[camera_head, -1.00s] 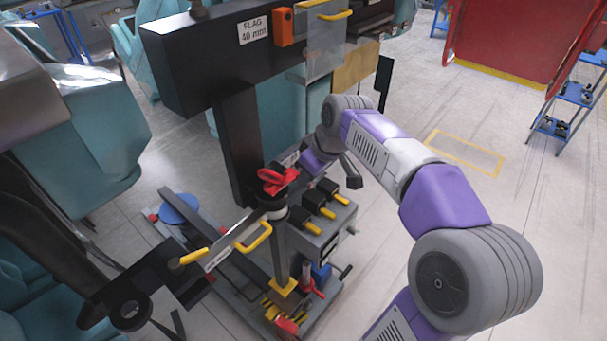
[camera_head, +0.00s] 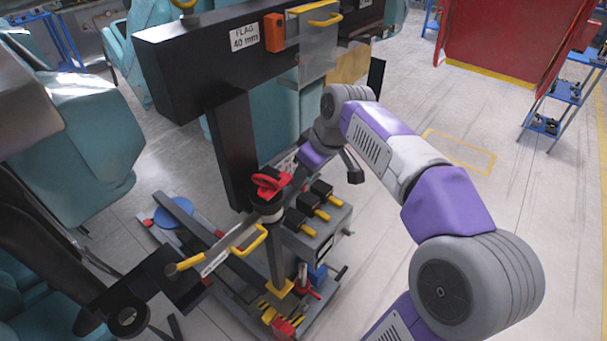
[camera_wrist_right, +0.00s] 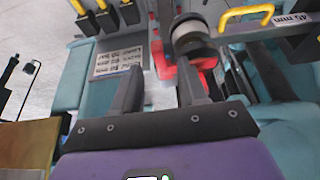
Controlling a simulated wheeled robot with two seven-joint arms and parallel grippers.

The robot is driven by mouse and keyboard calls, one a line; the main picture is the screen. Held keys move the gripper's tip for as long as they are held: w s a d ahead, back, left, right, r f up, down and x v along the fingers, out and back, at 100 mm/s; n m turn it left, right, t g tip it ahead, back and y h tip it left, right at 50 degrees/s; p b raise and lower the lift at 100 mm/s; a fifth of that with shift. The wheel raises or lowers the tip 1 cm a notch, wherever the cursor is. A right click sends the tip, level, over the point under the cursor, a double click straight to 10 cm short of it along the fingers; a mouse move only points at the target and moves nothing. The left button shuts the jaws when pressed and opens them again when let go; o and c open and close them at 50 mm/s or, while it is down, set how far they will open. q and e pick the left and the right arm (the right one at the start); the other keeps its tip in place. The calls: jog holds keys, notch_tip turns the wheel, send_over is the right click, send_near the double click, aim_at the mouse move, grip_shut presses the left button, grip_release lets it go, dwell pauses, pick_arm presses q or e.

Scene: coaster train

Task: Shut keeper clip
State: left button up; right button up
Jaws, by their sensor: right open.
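A red clip (camera_head: 270,186), which I take to be the keeper clip, sits at the top of a dark upright post. Its red part also shows in the right wrist view (camera_wrist_right: 203,60), beside a black and grey round post top (camera_wrist_right: 193,38). I cannot tell for sure whether the clip is open or shut. My right gripper (camera_wrist_right: 160,88) is open and empty, with the red clip just beyond its fingertips, towards the right finger. In the head view its fingers are largely hidden near the post.
A flat bar with yellow handles (camera_head: 255,240) reaches left from the post. Black blocks with yellow levers (camera_head: 312,205) stand to its right. A large black beam labelled FLAG 40 mm (camera_head: 180,65) stands behind. Open floor (camera_head: 440,240) lies to the right.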

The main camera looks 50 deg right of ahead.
jog(key=p+v, duration=0.1)
jog(key=v, duration=0.3)
dwell(0.6)
